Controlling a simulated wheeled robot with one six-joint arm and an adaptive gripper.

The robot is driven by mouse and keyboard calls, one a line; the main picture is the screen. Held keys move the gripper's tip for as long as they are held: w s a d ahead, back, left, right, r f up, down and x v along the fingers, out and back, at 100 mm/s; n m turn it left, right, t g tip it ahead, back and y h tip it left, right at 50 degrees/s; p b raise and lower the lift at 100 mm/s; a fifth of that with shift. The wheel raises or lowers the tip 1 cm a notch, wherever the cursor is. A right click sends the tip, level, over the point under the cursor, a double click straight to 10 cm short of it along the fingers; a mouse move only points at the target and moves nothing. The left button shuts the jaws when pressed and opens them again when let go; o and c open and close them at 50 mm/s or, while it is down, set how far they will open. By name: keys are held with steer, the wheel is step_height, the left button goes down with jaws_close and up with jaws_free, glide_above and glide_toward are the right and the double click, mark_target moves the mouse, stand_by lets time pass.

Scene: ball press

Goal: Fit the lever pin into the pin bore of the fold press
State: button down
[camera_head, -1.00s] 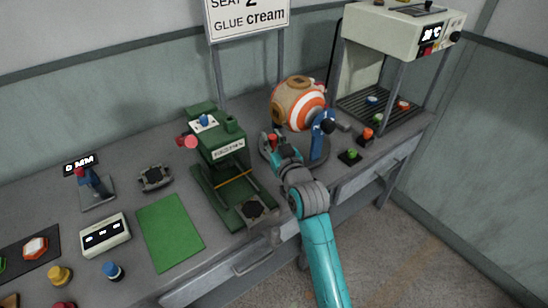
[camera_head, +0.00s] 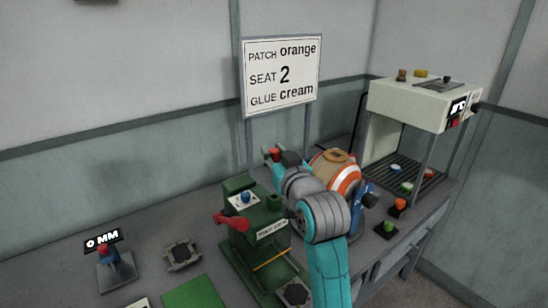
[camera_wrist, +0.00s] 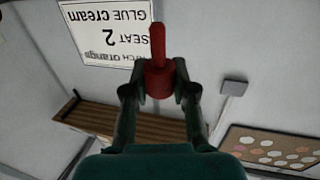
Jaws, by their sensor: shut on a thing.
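My gripper (camera_head: 281,157) is raised above and just behind the green fold press (camera_head: 243,250). It is shut on a red pin (camera_wrist: 157,72), which has a thick collar between the fingers and a thinner shaft pointing up in the wrist view. The pin's red end (camera_head: 274,152) also shows in the head view, apart from the press. The press has a red lever-like part (camera_head: 231,221) on its left side and a blue knob (camera_head: 246,197) on top. I cannot make out the pin bore.
A sign (camera_head: 281,75) stands behind the press. An orange-and-white ball (camera_head: 345,178) is right of my arm, partly hidden. A cream machine (camera_head: 418,101) on posts stands farther right. A blue-handled gauge (camera_head: 104,258) and a dark fixture (camera_head: 182,255) lie left of the press.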

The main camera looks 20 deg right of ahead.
steer(key=shift+f, duration=0.15)
steer(key=shift+f, duration=2.75)
steer(key=shift+f, duration=2.35)
steer(key=c, duration=0.9)
jaws_free()
steer(key=shift+o, duration=0.2)
steer(key=shift+s, duration=0.1)
steer(key=s, duration=1.1)
steer(key=shift+s+d, duration=0.35)
steer(key=shift+s, duration=0.05)
steer(key=shift+f, duration=0.1)
